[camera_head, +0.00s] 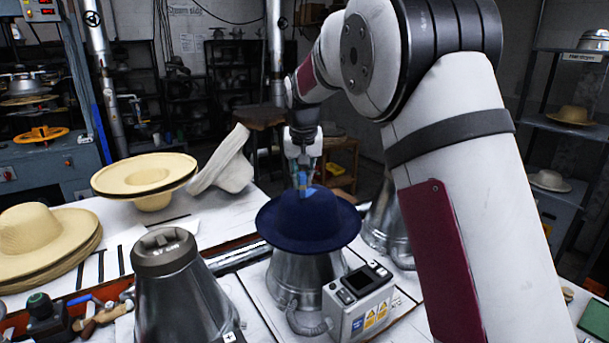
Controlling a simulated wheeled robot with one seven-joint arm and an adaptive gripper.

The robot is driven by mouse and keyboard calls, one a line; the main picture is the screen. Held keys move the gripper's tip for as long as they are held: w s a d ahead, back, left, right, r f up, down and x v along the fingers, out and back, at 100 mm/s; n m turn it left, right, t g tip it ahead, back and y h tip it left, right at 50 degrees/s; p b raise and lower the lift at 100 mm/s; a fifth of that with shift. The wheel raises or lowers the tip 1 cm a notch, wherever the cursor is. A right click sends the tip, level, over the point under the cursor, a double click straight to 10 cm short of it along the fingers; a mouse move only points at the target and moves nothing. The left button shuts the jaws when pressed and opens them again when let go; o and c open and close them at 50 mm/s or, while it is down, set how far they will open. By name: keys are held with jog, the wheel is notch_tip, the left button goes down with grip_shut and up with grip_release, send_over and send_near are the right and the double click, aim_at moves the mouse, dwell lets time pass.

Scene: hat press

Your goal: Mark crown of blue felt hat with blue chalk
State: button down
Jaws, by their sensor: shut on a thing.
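The blue felt hat (308,232) sits brim down on a metal hat block (305,277) at the middle of the bench. My gripper (302,180) points down right over the hat's crown. It is shut on a small blue piece, the blue chalk (303,193), whose lower end is at the crown. I cannot tell whether the chalk touches the felt. No mark on the crown can be made out. My arm comes in from the right and hides part of the background.
A bare metal block (182,290) stands front left. Straw hats (42,240) are stacked at the left, with more pale hats (145,178) behind. A control box (358,302) sits close in front of the blue hat. Tools (100,318) lie at the front left edge.

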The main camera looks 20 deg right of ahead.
jog(key=shift+r, duration=2.95)
jog(key=shift+r, duration=0.15)
jog(key=shift+r, duration=1.35)
jog(key=shift+w+f, duration=0.1)
jog(key=shift+f, duration=0.85)
jog(key=shift+f+b, duration=0.35)
jog(key=shift+f, duration=2.3)
jog(key=shift+f, duration=0.85)
